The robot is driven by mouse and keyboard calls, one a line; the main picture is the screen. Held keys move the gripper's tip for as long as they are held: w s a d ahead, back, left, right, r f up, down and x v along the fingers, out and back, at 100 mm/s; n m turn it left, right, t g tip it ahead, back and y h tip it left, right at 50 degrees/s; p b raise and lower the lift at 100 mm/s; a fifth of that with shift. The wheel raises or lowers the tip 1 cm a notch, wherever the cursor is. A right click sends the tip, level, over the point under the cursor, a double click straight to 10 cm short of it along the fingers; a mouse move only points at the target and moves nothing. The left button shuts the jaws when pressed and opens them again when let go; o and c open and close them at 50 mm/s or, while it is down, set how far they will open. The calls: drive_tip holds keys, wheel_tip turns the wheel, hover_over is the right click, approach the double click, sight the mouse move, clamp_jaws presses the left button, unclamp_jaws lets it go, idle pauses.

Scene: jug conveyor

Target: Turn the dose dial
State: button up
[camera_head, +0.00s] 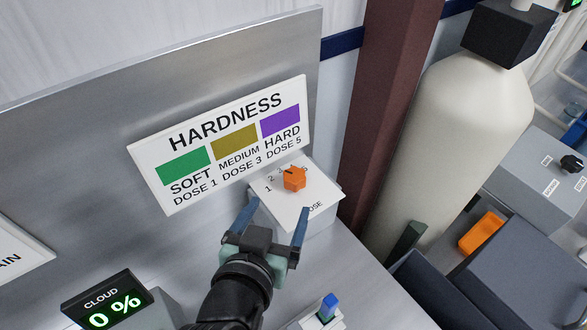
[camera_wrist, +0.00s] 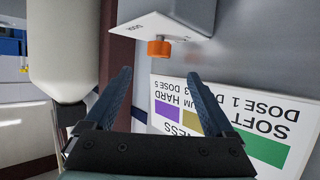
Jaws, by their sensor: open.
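The dose dial is an orange knob (camera_head: 294,179) on the sloped white face of a small box (camera_head: 316,199). Printed numbers 1 and 2 show to its left; others are partly hidden. A dark mark on the knob faces the upper left, but I cannot tell which number it meets. My gripper (camera_head: 277,209) is open and empty, just in front of the box and apart from the dial. In the wrist view the orange knob (camera_wrist: 159,47) shows beyond and between the spread fingertips (camera_wrist: 158,73).
A HARDNESS sign (camera_head: 222,146) lists soft dose 1, medium dose 3 and hard dose 5. A display (camera_head: 107,304) reads CLOUD 0 %. A blue switch (camera_head: 328,307) stands at the front. A brown post (camera_head: 390,90) and a cream tank (camera_head: 455,140) are to the right.

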sight(293, 179)
drive_tip(key=p+x, duration=0.2)
drive_tip(key=x, duration=1)
drive_tip(key=shift+w+d+r, duration=0.1)
drive_tip(key=shift+w+d, duration=0.05)
drive_tip(key=shift+w, duration=0.05)
drive_tip(key=c, duration=1.4)
